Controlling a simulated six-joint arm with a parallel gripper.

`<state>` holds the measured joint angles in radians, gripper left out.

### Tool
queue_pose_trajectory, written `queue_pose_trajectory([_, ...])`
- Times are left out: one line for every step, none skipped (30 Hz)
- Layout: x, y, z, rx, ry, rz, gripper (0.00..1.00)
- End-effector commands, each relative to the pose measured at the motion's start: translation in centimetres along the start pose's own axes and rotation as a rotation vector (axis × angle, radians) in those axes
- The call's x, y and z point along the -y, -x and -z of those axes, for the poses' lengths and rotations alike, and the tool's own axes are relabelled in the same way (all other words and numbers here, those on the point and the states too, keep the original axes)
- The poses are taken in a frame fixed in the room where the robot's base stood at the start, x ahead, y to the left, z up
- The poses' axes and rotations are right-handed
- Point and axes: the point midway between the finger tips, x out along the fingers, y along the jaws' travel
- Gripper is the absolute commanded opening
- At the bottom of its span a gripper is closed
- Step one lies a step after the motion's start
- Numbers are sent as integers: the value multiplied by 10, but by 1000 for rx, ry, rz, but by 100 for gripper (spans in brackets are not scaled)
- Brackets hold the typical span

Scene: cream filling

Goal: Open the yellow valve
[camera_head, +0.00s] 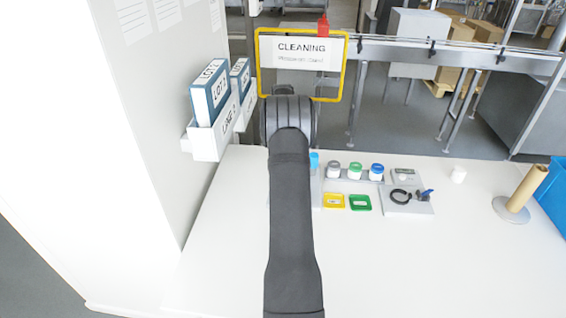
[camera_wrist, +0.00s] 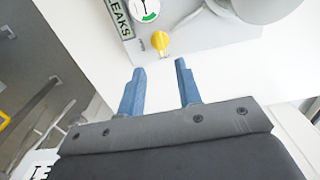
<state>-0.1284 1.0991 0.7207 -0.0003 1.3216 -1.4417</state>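The yellow valve (camera_wrist: 160,41) shows in the wrist view as a small round yellow knob on a grey panel (camera_wrist: 205,35), just below a round gauge (camera_wrist: 146,9). My gripper (camera_wrist: 160,66) has two blue fingers, spread apart with nothing between them. The fingertips point toward the panel, and the knob lies beyond the gap between them, apart from both. I cannot tell the valve's handle position. In the head view my dark arm hides the valve and my gripper.
A green label reading "LEAKS" (camera_wrist: 119,18) is beside the gauge. In the head view, a yellow-framed cleaning sign (camera_head: 345,55) and a white binder holder (camera_head: 207,142) are near my arm. Jars (camera_head: 355,170) and a blue bin (camera_head: 553,192) stand right. The front table is clear.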

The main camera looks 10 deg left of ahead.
Motion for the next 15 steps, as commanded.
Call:
queue_pose_trajectory([0,-13,0,0,0,3,32])
queue_pose_trajectory([0,-19,0,0,0,3,32])
queue_pose_trajectory([0,-27,0,0,0,2,32])
queue_pose_trajectory([1,-34,0,1,0,3,32])
queue_pose_trajectory([1,-40,0,1,0,3,32])
queue_pose_trajectory([0,-47,0,0,0,2,32])
queue_pose_trajectory([0,-52,0,0,0,2,32])
queue_pose_trajectory([1,-56,0,0,0,2,32])
queue_pose_trajectory([0,-62,0,0,0,1,32])
queue_pose_trajectory([0,-66,0,0,0,0,32])
queue_pose_trajectory([0,-69,0,0,0,0,32])
queue_pose_trajectory([0,-72,0,0,0,0,32])
queue_pose_trajectory([0,-74,0,0,0,0,32])
queue_pose_trajectory([0,-77,0,0,0,0,32])
queue_pose_trajectory([0,-79,0,0,0,0,32])
